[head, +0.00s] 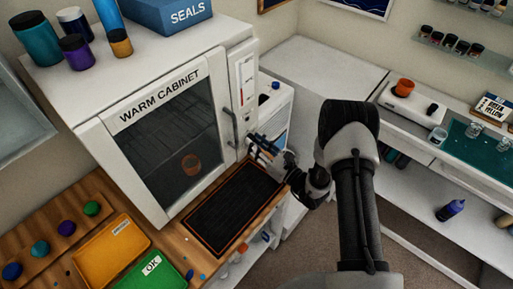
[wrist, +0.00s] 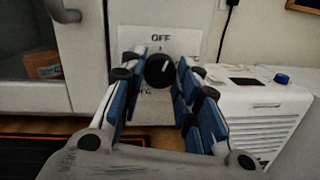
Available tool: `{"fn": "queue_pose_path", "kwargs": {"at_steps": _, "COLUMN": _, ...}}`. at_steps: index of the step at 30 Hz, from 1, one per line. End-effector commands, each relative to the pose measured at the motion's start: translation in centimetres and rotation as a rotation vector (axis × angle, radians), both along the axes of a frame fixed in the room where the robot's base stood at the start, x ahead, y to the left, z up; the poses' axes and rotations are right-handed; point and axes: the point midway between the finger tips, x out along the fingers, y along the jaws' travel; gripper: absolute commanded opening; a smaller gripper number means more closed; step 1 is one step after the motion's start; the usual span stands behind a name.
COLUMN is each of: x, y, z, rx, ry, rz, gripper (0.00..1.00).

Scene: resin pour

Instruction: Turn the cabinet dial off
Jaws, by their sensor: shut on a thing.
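The warm cabinet (head: 150,95) stands at the left in the head view, with its glass door closed. Its black round dial (wrist: 158,71) sits on the pale front panel (wrist: 198,20) in the wrist view, below the word OFF. A short pale mark on the dial's face points up and to the right, not straight at OFF. My gripper (head: 262,147) is at the panel, right of the door handle. In the wrist view my blue-padded fingers (wrist: 160,85) are shut on the dial, one on each side. Lettering below the dial is partly hidden by my fingers.
The door handle (wrist: 62,12) juts out left of my fingers. A white unit with a blue knob (wrist: 281,78) stands close on the right. A black mat (head: 232,208) lies on the wooden bench below. An orange cup (head: 191,164) shows behind the glass.

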Motion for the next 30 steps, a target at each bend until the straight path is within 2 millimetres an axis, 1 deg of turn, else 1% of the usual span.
{"fn": "queue_pose_path", "kwargs": {"at_steps": 6, "x": 0.09, "y": -0.03, "z": -0.16, "rx": -0.105, "ry": -0.139, "rz": 0.000, "gripper": 0.06}}
{"fn": "queue_pose_path", "kwargs": {"at_steps": 15, "x": 0.08, "y": -0.03, "z": -0.06, "rx": -0.200, "ry": -0.260, "rz": 0.001, "gripper": 0.06}}
{"fn": "queue_pose_path", "kwargs": {"at_steps": 30, "x": 0.08, "y": -0.04, "z": 0.02, "rx": -0.234, "ry": -0.302, "rz": 0.000, "gripper": 0.06}}
